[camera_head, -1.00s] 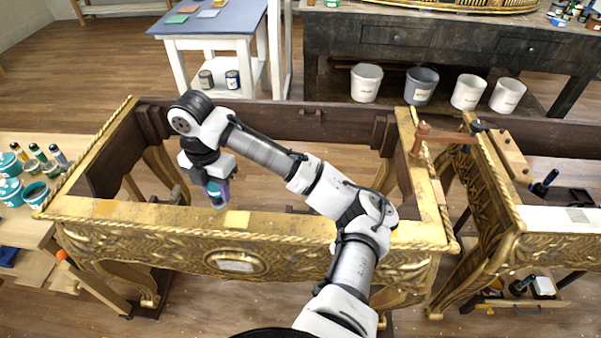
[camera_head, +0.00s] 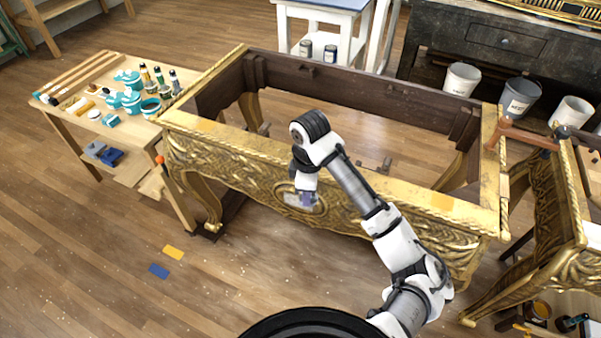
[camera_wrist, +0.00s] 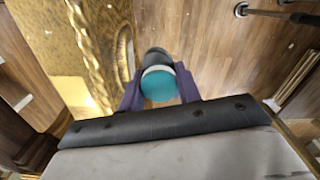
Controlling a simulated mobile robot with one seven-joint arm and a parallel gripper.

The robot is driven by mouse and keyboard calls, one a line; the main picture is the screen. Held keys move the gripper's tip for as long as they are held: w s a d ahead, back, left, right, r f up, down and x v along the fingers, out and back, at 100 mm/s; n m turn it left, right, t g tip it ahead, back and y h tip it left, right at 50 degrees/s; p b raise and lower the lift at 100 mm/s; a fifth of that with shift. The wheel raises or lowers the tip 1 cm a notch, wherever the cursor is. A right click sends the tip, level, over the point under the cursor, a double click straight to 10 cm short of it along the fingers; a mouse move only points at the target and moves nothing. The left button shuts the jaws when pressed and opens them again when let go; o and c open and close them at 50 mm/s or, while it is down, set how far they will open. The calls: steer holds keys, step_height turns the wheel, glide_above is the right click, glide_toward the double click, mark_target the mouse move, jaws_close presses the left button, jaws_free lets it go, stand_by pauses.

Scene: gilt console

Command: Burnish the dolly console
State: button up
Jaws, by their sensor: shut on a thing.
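The large gilt console (camera_head: 345,215) stands across the middle of the head view, with an open top frame, carved gold front and an oval medallion at its centre. My gripper (camera_head: 306,197) is in front of this medallion, pointing down. In the wrist view, my gripper (camera_wrist: 160,95) has its purple fingers shut around a round tool (camera_wrist: 157,84) with a teal end, a pale band and a dark far end. The gilt carving (camera_wrist: 85,50) lies left of the tool in that view. I cannot tell whether the tool touches it.
A wooden bench (camera_head: 85,125) with teal pots and bottles stands at left. A second gilt piece (camera_head: 555,220) stands close at right, with a brown wooden clamp (camera_head: 520,133) near the gap. Buckets (camera_head: 520,97) stand behind.

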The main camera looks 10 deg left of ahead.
steer(key=d+f+m+b, duration=0.2)
steer(key=f+m, duration=0.6)
steer(key=f, duration=0.2)
steer(key=s+d+f+m+b, duration=0.1)
steer(key=d+f+m+b, duration=0.1)
steer(key=f+m, duration=0.7)
step_height(320, 180, down, 2)
steer(key=shift+b, duration=0.8)
steer(key=shift+s+m+p, duration=0.1)
steer(key=shift+m+p, duration=0.2)
steer(key=shift+p, duration=0.35)
